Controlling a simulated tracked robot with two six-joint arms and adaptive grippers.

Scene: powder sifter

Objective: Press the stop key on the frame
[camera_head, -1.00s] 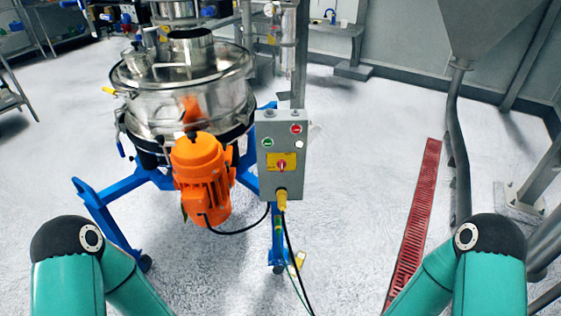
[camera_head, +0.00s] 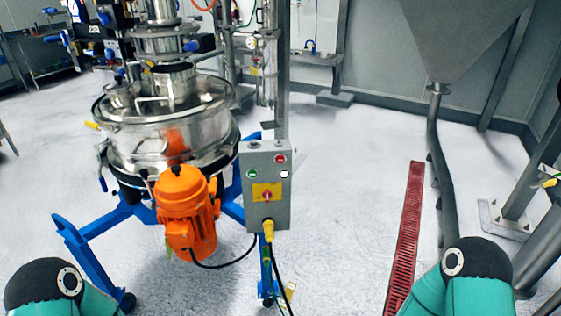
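A grey control box (camera_head: 265,213) is mounted on the blue frame (camera_head: 88,233) of the sifter. Near its top right is a red key (camera_head: 280,159), which looks like the stop key. A green key (camera_head: 252,174) is at its left, with a small white one (camera_head: 284,174) at its right. A red rotary switch (camera_head: 266,196) sits on a yellow plate below them. Neither gripper is in view. Only the teal and black parts of my two arms show at the lower left and lower right corners, apart from the box.
The steel sifter (camera_head: 165,140) and its orange motor (camera_head: 187,210) stand left of the box. A black cable (camera_head: 279,270) hangs from the box. A red floor grate (camera_head: 406,235) and a grey hopper (camera_head: 455,45) are at the right. The floor between box and grate is clear.

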